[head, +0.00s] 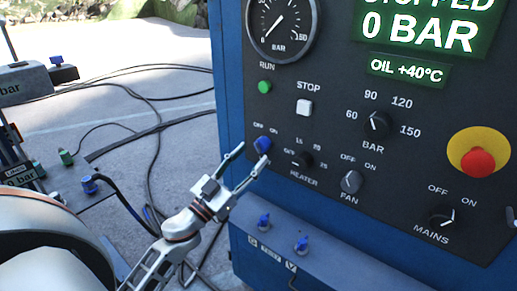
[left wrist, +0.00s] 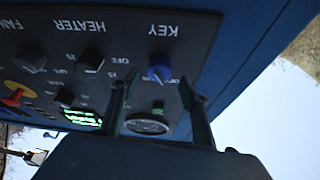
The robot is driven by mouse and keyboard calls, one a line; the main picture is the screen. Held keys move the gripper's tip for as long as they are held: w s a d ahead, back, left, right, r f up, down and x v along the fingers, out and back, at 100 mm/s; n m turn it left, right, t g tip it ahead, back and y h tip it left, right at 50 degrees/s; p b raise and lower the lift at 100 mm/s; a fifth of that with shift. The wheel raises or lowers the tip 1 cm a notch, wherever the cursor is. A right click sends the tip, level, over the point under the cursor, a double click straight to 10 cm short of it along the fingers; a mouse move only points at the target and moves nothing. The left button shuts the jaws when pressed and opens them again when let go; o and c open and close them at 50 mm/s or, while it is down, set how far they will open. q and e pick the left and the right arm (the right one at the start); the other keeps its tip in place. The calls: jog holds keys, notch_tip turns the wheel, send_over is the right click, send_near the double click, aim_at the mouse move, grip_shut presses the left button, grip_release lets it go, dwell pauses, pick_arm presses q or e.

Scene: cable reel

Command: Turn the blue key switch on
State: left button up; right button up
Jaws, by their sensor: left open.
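The blue key switch (head: 262,144) is a small knob at the lower left of the dark control panel, under small OFF and ON marks. My left gripper (head: 253,153) is open, its two thin fingers pointing up at the knob from below left. In the left wrist view the panel appears upside down. There the blue key switch (left wrist: 159,73), with a pale pointer mark, shows under the KEY label, between and beyond the open fingertips of my left gripper (left wrist: 150,88). I cannot tell whether a finger touches it or which mark the pointer faces.
Heater knob (head: 302,160), fan knob (head: 351,181) and white stop button (head: 304,107) sit close by on the panel. A red emergency button (head: 478,162) is farther right. A blue ledge with blue valves (head: 301,244) juts out below. Cables (head: 152,150) lie on the ground at left.

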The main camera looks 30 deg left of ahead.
aim_at(259, 148)
pick_arm(q)
jog(key=shift+x, duration=1.2)
jog(key=shift+w+d+r, duration=0.1)
jog(key=shift+w+r, duration=0.1)
jog(key=shift+w, duration=0.3)
jog(key=c, duration=1.1)
